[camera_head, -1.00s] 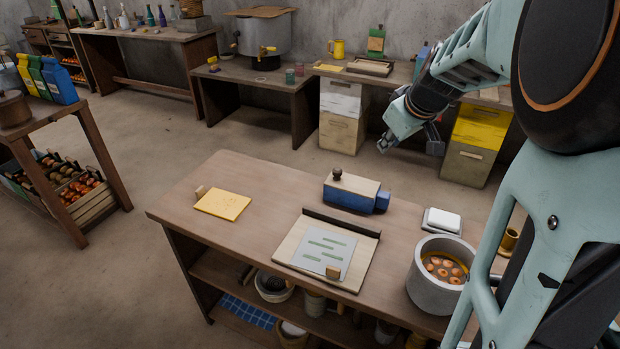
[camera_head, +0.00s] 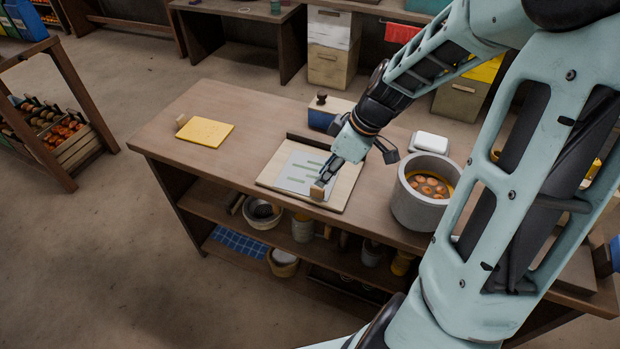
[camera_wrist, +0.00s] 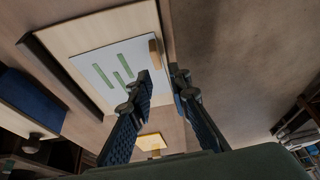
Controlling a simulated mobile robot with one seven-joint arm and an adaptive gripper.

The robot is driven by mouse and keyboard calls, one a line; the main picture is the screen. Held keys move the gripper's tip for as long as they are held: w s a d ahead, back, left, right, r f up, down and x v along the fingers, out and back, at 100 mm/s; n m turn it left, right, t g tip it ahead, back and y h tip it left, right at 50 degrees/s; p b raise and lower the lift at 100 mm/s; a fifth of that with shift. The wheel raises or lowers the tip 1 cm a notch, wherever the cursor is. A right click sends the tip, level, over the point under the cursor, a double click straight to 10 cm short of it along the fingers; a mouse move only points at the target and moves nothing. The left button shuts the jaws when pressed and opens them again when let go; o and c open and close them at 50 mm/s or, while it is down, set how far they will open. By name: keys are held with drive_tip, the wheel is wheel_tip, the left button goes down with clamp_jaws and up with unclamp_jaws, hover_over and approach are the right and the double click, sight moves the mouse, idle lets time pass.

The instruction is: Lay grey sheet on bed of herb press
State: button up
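A grey sheet (camera_head: 296,172) with green strips and a wooden tab (camera_head: 317,194) at its near corner lies flat on a pale board (camera_head: 270,176) with a dark bar along its back edge. The sheet (camera_wrist: 100,68) and tab (camera_wrist: 154,53) also show in the wrist view. My gripper (camera_head: 332,175) is just above the tab's end of the sheet. In the wrist view my gripper (camera_wrist: 162,80) has its two fingers apart, with the tab just beyond their tips and nothing held. I cannot tell which thing is the herb press.
A yellow sheet (camera_head: 205,132) with a tab lies at the table's left. Behind the board is a blue box (camera_head: 321,119) with a knobbed wooden top. To the right are a white block (camera_head: 431,141) and a grey pot (camera_head: 417,210) of round orange pieces. The table's left-middle is clear.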

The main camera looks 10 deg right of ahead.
sight(314, 187)
drive_tip(key=x, duration=0.7)
drive_tip(key=shift+w+f+b, duration=0.2)
drive_tip(key=shift+w+b, duration=0.05)
drive_tip(key=shift+b, duration=0.15)
clamp_jaws()
